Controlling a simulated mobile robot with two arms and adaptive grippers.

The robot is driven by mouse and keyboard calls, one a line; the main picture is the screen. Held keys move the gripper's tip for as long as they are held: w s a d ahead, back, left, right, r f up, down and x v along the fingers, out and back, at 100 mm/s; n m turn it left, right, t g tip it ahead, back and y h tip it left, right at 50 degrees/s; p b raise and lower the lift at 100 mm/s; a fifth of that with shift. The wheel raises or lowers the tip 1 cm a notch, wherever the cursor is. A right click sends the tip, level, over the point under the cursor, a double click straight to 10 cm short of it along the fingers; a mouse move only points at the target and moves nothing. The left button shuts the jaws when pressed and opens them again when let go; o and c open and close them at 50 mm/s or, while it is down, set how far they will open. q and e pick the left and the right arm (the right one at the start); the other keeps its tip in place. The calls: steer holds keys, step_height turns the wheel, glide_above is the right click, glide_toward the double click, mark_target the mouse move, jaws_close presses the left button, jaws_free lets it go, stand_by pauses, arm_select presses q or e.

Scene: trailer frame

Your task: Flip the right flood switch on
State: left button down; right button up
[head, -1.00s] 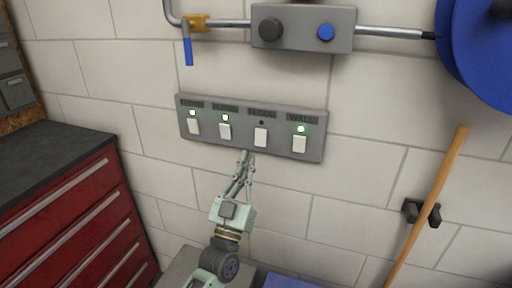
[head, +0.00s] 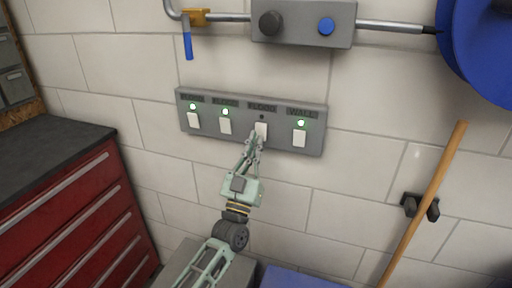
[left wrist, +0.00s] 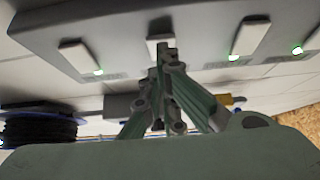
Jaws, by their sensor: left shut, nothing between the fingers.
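A grey switch panel (head: 310,147) on the wall carries a row of white rocker switches. The right flood switch (head: 261,128) is third from the left, and its small lamp is dark. The lamps over the other switches glow green. My left gripper (head: 256,137) is shut and empty, with its fingertips at the lower part of this switch. In the left wrist view, the switch (left wrist: 158,40) shows partly behind the fingertips (left wrist: 161,52). Contact cannot be told for sure. My right gripper is not in view.
The lit wall switch (head: 299,138) is just right, and another lit switch (head: 225,126) is just left. Above is a grey control box (head: 303,25) on a pipe. A red drawer cabinet (head: 75,215) stands left; a wooden handle (head: 425,205) leans right.

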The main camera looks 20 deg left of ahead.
arm_select(q)
steer(key=w+b, duration=0.1)
steer(key=b, duration=0.2)
steer(key=shift+f+t+b, duration=0.3)
steer(key=shift+f+t, duration=0.05)
steer(key=shift+t, duration=0.05)
steer(key=shift+s, duration=0.1)
steer(key=v, duration=1.2)
steer(key=shift+f, duration=0.1)
